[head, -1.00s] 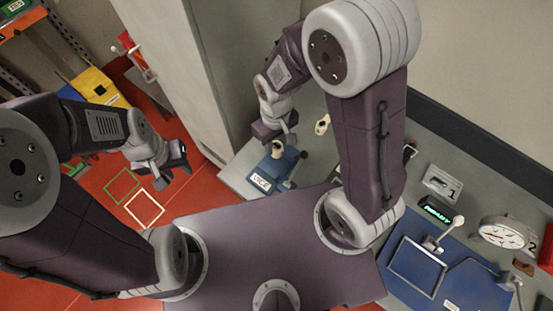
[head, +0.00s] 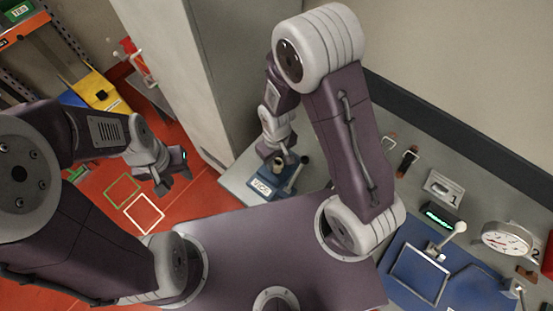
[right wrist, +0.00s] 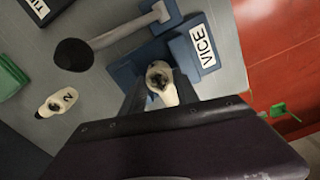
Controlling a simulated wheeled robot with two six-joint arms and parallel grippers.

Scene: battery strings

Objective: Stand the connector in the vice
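The blue vice (head: 266,187) stands at the bench's near left corner. Its label reads VICE in the right wrist view (right wrist: 203,47), where its lever with a black knob (right wrist: 74,55) also shows. My right gripper (head: 279,157) is low over the vice. In the right wrist view a cream connector with a dark opening (right wrist: 160,80) sits between my right fingers (right wrist: 160,95), which look closed on it. It is at the vice's jaws; how deep it sits is hidden. My left gripper (head: 174,180) is open and empty over the red floor, away from the bench.
Another cream piece marked 2 (right wrist: 57,102) lies on the bench beside the vice. Farther right are a lit display (head: 440,216), a round gauge (head: 507,239) and a blue board (head: 455,290). A tall grey cabinet (head: 190,80) stands behind the vice.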

